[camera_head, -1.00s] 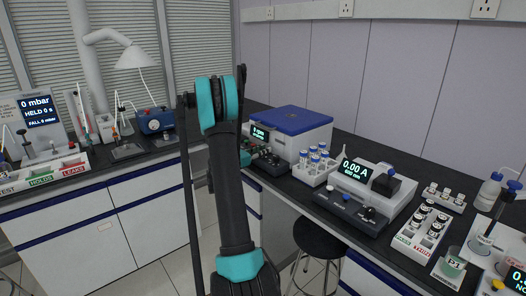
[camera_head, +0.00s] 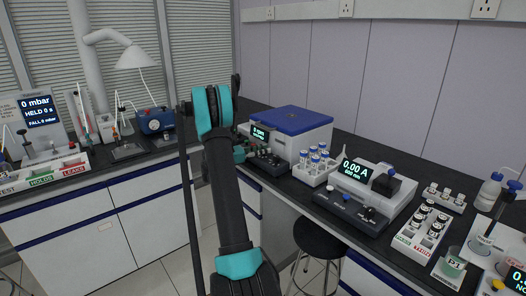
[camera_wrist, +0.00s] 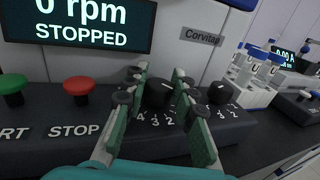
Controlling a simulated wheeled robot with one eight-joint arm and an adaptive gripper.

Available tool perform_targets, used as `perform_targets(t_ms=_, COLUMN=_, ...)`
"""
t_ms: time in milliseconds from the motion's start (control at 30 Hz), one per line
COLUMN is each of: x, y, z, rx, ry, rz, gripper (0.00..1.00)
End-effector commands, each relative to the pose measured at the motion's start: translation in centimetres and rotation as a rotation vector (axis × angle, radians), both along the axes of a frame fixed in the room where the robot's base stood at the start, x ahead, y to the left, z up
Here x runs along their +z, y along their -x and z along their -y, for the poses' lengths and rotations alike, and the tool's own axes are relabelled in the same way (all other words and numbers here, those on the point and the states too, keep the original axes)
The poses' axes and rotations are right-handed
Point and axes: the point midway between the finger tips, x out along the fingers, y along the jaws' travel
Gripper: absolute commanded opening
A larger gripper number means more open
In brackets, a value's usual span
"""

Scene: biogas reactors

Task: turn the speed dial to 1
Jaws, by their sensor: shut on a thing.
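Two black dials with white number marks sit on the dark sloped control panel in the wrist view. The left dial (camera_wrist: 158,94) has marks including 4, 3, 2 and 1 along its near side, and its white pointer line shows on top. The right dial (camera_wrist: 218,92) stands beside it with marks 3, 2, 1. My gripper (camera_wrist: 160,82) is shut on the left dial, one green-padded finger on each side. Which dial is named speed cannot be read.
The display (camera_wrist: 82,22) above the panel reads 0 rpm STOPPED. A green button (camera_wrist: 13,86) and a red STOP button (camera_wrist: 78,86) stand left of the dials. A tube rack (camera_head: 316,172) stands right of the blue-lidded machine (camera_head: 297,128). A stool (camera_head: 318,238) stands below.

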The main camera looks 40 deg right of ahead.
Motion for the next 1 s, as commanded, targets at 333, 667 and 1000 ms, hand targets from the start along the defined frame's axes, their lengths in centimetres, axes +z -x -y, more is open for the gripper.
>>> perform_targets(t_ms=333, x=0.0, y=0.0, z=0.0, rx=0.001, ry=0.000, rz=0.000, gripper=0.48)
perform_targets(t_ms=667, x=0.0, y=-0.3, z=-0.9, rx=0.002, ry=0.000, rz=0.000, gripper=0.48)
perform_targets(t_ms=1000, x=0.0, y=-1.7, z=-7.3, rx=0.004, ry=0.000, rz=0.000, gripper=0.48)
